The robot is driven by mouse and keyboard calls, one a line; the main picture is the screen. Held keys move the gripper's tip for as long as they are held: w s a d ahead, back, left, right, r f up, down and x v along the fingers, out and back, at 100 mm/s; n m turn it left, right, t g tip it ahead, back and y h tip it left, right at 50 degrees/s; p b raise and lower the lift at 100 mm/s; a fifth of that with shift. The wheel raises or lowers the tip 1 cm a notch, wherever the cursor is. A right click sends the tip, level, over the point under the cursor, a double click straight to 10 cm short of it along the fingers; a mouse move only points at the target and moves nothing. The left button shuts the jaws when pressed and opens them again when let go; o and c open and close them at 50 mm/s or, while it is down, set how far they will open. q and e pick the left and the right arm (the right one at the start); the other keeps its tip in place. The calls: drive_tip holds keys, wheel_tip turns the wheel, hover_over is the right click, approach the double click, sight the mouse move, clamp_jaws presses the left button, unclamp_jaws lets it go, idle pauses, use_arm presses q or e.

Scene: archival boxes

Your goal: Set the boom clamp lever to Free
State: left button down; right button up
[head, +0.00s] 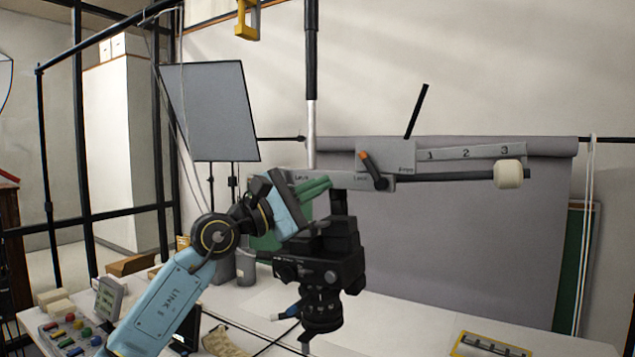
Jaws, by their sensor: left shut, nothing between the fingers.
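The boom clamp is a grey block (385,153) on the boom, with small lettering that seems to read Lock at left and Free at right. A short dark lever (375,172) with an orange tip pivots on its front. The lever tilts up and to the left, its tip above the Lock lettering. My left gripper (329,183) has green fingers, shut and empty, pointing right in front of the boom. In the picture its fingertips are a little left of the lever and lower than its orange tip; the depth gap is unclear. My right gripper is not in view.
A black camera (320,262) hangs under the boom, close below my left gripper. A black rod (416,112) rises from the block. The boom's right arm carries a 1-2-3 scale (468,153) and a cream weight (508,174). A grey backdrop (450,240) stands behind.

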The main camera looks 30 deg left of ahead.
sight(374, 171)
use_arm(q)
drive_tip(key=p+x, duration=0.1)
drive_tip(key=x, duration=0.5)
drive_tip(key=shift+r+p, duration=0.15)
drive_tip(key=shift+p, duration=0.2)
drive_tip(key=shift+w+d+r, duration=0.1)
drive_tip(key=shift+w+d, duration=0.2)
drive_tip(key=shift+w, duration=0.25)
